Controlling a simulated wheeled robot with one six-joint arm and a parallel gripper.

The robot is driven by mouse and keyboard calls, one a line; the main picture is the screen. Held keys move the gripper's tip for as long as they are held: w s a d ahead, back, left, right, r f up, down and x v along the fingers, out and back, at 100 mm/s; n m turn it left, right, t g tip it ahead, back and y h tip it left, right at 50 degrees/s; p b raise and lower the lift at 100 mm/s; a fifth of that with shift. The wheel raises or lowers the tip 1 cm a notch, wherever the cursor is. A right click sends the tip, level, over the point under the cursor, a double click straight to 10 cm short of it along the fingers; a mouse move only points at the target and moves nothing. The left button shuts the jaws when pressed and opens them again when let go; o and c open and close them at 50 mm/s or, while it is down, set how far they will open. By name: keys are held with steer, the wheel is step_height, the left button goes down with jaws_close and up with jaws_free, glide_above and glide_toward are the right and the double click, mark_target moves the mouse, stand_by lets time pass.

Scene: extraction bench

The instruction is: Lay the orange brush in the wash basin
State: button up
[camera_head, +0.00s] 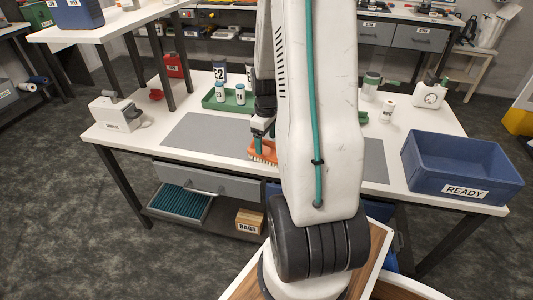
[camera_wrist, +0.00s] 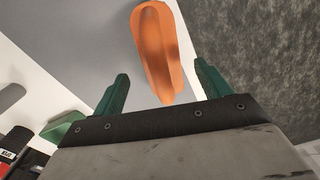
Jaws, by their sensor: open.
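The orange brush (camera_head: 262,151) is on the grey mat (camera_head: 205,136) of the bench, partly hidden behind my arm in the head view. In the wrist view the orange brush (camera_wrist: 154,45) is a long, rounded shape, with its narrow end between my green fingertips. My gripper (camera_wrist: 160,85) is open, with a finger on either side of that end and visible gaps to both. In the head view my gripper (camera_head: 261,136) is right at the brush. I cannot make out a wash basin in either view.
A blue bin marked READY (camera_head: 463,191) stands at the bench's right end. A green tray (camera_head: 229,106) with small bottles is behind the mat. A white device (camera_head: 117,113) stands at the left. The mat's left part is clear.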

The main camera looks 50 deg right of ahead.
mark_target(267, 152)
steer(key=f, duration=0.5)
steer(key=shift+s+f, duration=0.2)
steer(key=shift+f, duration=0.2)
steer(key=c, duration=1.2)
steer(key=shift+r, duration=0.15)
